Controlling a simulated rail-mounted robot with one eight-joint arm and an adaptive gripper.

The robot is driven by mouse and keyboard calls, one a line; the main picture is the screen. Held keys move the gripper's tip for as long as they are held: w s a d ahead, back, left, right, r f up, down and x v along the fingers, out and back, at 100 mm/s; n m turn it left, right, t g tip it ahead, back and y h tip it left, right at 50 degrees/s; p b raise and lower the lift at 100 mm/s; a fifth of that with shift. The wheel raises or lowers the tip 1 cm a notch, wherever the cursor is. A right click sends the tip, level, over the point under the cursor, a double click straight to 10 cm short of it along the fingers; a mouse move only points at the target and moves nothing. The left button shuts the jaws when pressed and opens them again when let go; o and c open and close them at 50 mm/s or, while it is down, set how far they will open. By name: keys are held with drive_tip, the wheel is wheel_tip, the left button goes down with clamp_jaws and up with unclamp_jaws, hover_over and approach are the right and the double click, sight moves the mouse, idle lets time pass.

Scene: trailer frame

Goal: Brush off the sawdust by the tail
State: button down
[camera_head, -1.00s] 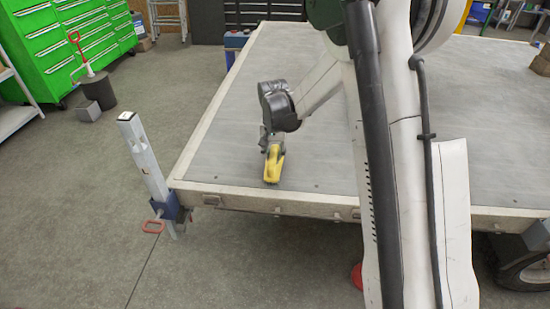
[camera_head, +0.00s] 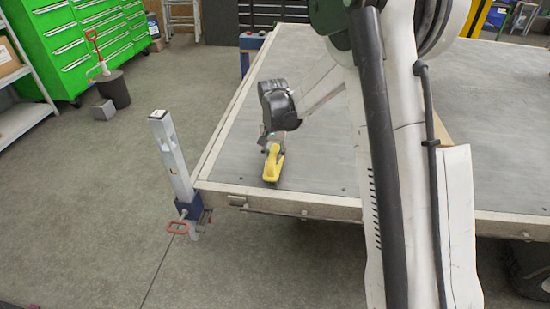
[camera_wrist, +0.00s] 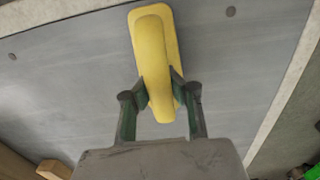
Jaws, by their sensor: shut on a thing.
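My gripper (camera_head: 270,142) is shut on a yellow tool (camera_head: 272,165), which looks like a brush with a rounded handle. It is held low over the grey trailer deck (camera_head: 320,170), near the front left corner. I cannot tell whether it touches the deck. In the wrist view the fingers of my gripper (camera_wrist: 161,95) grip the yellow tool (camera_wrist: 152,50) from both sides, and its far end points toward the pale deck rim. Any bristles are hidden beneath it. I cannot make out sawdust in either view.
A metal jack post (camera_head: 172,155) with a red handle (camera_head: 178,227) stands at the deck's front left corner. A wooden piece (camera_wrist: 52,170) lies on the deck at the wrist view's lower left. Green drawer cabinets (camera_head: 75,45) stand at the back left. The deck around the tool is clear.

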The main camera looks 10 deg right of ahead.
wheel_tip(320, 180, up, 5)
drive_tip(key=shift+s+d+f+p, duration=0.15)
drive_tip(key=shift+f+p, duration=0.05)
drive_tip(key=shift+p, duration=0.45)
drive_tip(key=shift+r, duration=0.25)
drive_tip(key=shift+r+p, duration=1.15)
drive_tip(key=shift+r, duration=0.8)
